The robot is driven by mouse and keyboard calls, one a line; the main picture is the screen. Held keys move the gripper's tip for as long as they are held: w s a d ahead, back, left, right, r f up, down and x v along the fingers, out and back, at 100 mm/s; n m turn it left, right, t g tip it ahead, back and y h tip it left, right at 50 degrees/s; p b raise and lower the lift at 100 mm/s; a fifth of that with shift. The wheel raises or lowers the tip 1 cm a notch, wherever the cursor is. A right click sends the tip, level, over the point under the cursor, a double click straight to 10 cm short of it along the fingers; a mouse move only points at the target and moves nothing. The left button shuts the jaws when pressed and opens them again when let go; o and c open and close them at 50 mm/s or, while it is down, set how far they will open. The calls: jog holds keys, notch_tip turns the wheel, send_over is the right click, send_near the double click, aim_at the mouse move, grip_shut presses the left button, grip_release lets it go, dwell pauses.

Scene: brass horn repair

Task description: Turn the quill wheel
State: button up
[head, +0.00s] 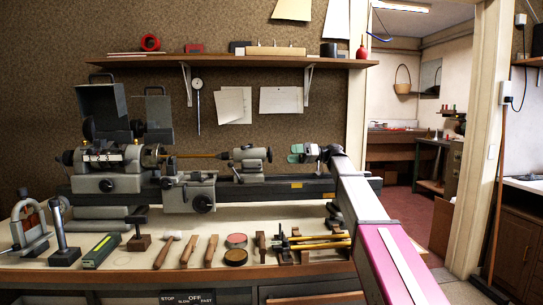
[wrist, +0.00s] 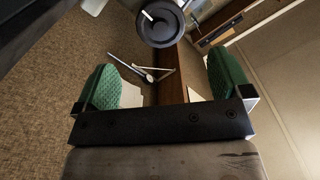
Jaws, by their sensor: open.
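The tailstock (head: 247,163) sits on the lathe bed in the head view. Its quill wheel (head: 269,154) is at the right end. In the wrist view the quill wheel (wrist: 160,30) is a dark round disc with a pale handle, near the top edge. My gripper (head: 294,153) is to the right of the wheel, apart from it. Its green padded fingers are spread wide in the wrist view (wrist: 163,78), with nothing between them. The wheel lies ahead of the fingers, roughly centred between them.
The lathe headstock (head: 107,167) and carriage (head: 190,193) stand to the left. Hammers, tins and other hand tools lie on the bench (head: 205,272) in front. A shelf (head: 235,61) runs along the wall above. The space between my gripper and the wheel looks clear.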

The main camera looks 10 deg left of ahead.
aim_at(271, 155)
jog(key=x, duration=0.9)
jog(key=shift+s+a, duration=0.1)
jog(key=shift+a, duration=0.3)
jog(key=c, duration=0.9)
